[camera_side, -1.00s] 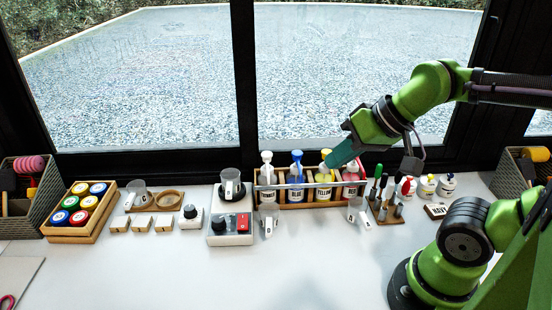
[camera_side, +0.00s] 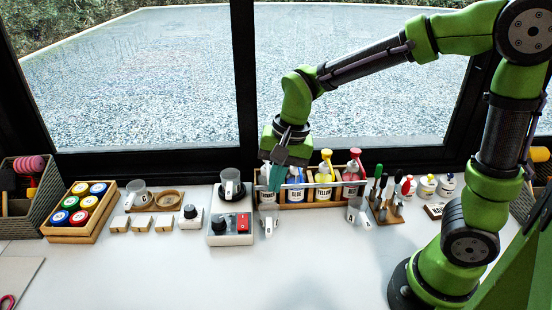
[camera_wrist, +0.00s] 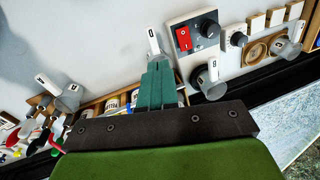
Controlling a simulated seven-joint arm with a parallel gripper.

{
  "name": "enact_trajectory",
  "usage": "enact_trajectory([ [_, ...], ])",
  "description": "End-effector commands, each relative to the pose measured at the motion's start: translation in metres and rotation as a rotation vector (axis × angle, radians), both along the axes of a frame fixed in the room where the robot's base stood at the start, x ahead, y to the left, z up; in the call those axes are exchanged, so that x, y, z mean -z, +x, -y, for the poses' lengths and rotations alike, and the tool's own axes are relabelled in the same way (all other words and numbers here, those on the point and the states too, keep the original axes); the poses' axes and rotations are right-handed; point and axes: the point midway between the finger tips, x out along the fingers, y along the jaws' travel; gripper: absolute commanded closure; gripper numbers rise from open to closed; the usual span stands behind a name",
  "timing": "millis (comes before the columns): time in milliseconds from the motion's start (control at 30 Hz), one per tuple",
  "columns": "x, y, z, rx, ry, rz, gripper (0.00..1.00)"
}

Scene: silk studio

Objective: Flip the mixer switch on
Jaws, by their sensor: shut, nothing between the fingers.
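The mixer (camera_side: 230,239) is a white box with a black knob, a red switch (camera_side: 243,223) and a clear cup with a white handle (camera_side: 231,187) on its rear part. In the wrist view the mixer (camera_wrist: 198,52) and its red rocker switch (camera_wrist: 184,38) lie to the right of my fingertips. I cannot tell which side of the switch is pressed. My gripper (camera_side: 276,184) is shut and empty, with teal fingers pointing down, right of the mixer and in front of the bottle rack, partly hiding its left bottles. My gripper (camera_wrist: 158,66) also shows in the wrist view.
A wooden bottle rack (camera_side: 315,203) with a clear front rail is close to my fingers. A small cup with a white handle (camera_side: 268,227) stands just right of the mixer. A knobbed white box (camera_side: 191,217) is to its left. The front of the table is clear.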

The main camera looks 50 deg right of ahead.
Motion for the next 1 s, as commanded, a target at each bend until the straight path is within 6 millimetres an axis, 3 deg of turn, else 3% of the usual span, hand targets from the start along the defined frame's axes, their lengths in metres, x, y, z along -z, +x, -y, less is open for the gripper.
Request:
enact_trajectory([
  [100, 0.031, 0.029, -0.013, 0.287, -0.012, -0.123, 1.00],
  [300, 0.069, 0.065, -0.025, 0.816, -0.048, -0.227, 1.00],
  [400, 0.074, 0.078, -0.027, 1.064, -0.046, -0.235, 1.00],
  [500, 0.067, 0.086, -0.026, 1.250, -0.021, -0.229, 1.00],
  [700, 0.065, 0.085, -0.026, 1.428, -0.005, -0.238, 1.00],
  [1000, 0.085, 0.084, -0.025, 1.448, -0.005, -0.241, 1.00],
])
